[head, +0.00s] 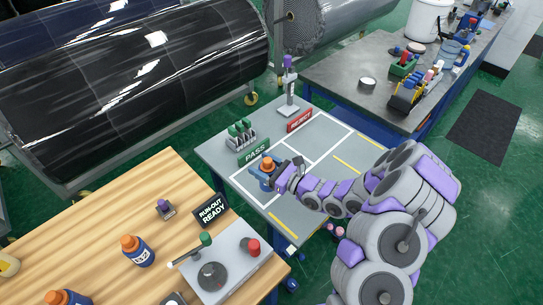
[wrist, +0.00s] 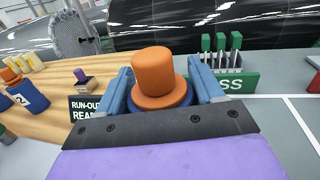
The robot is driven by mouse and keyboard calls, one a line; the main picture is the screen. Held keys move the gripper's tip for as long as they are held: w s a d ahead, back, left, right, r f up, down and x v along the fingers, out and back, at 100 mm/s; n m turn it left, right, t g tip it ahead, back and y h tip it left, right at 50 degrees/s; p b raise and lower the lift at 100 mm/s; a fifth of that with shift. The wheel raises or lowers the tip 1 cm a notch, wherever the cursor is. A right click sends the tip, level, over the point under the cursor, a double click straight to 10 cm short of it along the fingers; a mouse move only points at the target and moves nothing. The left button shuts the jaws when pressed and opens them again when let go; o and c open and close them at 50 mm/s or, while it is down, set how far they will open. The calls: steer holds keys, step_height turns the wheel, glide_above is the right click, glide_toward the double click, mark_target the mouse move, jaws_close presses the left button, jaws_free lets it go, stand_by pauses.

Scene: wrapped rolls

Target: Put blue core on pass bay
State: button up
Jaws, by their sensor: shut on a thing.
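The blue core with an orange top (head: 268,166) is upright between the blue fingers of my gripper (head: 272,180). In the wrist view its orange top (wrist: 154,75) and a blue rim below it show between the fingers, and the lower body is hidden. My gripper is shut on it. The core is over the pass bay (head: 248,185), the white-outlined area by the green PASS sign (head: 254,151). I cannot tell whether its base touches the surface.
A red REJECT sign (head: 299,121) and a post stand at the back of the grey table. A rack with green-handled tools (head: 240,135) stands behind the PASS sign. The wooden table (head: 95,215) holds another blue core with an orange top (head: 137,251) and a run-out sign (head: 211,211).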

steer(key=w+f, duration=0.1)
steer(key=w, duration=0.2)
steer(key=w+f+b, duration=0.1)
steer(key=w+f, duration=0.1)
steer(key=w, duration=0.1)
steer(key=w+d+f+b, duration=0.1)
steer(key=w, duration=0.2)
steer(key=shift+w+f, duration=0.4)
steer(key=shift+d+r, duration=0.1)
steer(key=o, duration=0.9)
steer(key=shift+d, duration=0.2)
steer(key=o, duration=0.3)
steer(key=shift+d, duration=0.2)
steer(key=shift+o, duration=0.2)
steer(key=shift+a, duration=0.1)
steer(key=shift+a, duration=0.1)
steer(key=shift+s, duration=0.1)
